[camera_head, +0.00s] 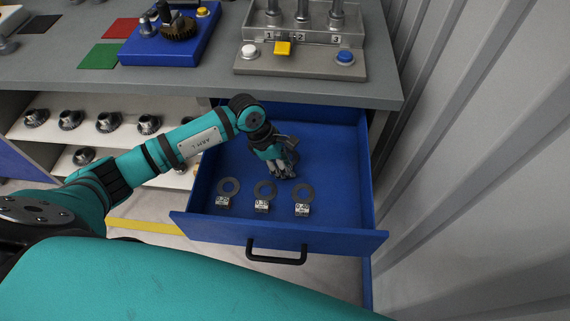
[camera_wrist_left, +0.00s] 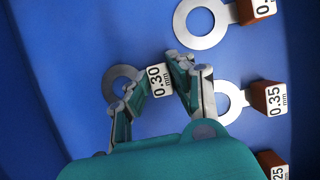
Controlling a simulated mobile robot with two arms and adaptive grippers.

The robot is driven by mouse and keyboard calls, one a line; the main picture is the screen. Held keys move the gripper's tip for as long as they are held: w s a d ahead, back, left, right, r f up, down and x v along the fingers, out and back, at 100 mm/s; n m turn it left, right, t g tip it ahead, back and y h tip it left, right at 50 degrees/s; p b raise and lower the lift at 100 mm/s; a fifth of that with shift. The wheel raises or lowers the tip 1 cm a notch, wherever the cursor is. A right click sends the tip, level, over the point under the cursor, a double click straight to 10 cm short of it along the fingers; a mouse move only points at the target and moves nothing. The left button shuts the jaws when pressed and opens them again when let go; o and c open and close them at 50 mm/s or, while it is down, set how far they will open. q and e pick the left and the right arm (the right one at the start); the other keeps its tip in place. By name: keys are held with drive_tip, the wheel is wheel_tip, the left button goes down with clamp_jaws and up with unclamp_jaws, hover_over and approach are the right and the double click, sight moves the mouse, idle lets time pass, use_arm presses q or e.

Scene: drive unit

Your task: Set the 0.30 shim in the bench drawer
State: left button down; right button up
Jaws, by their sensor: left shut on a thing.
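My left gripper (camera_head: 283,168) is inside the open blue bench drawer (camera_head: 338,172), behind a row of three shims. In the left wrist view the gripper (camera_wrist_left: 155,76) is shut on the tag of the 0.30 shim (camera_wrist_left: 158,80). The tag reads 0.30 mm, and the shim's grey ring (camera_wrist_left: 120,84) shows partly behind a finger. I cannot tell whether the shim touches the drawer floor. The 0.35 shim's tag (camera_wrist_left: 276,98) lies beside it in that view, with its ring partly hidden. My right gripper is not in view.
Three ring shims, left (camera_head: 228,187), middle (camera_head: 264,190) and right (camera_head: 303,192), lie near the drawer front. The grey benchtop (camera_head: 130,85) overhangs the drawer's back. A shelf of metal parts (camera_head: 70,119) stands left; a ribbed grey wall (camera_head: 470,130) stands right.

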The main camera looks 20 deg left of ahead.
use_arm(q)
drive_tip(key=shift+f, duration=0.15)
drive_tip(key=c, duration=1.1)
unclamp_jaws()
drive_tip(key=shift+c, duration=0.2)
drive_tip(key=b+v, duration=0.1)
drive_tip(key=v, duration=1.1)
drive_tip(key=shift+r, duration=0.25)
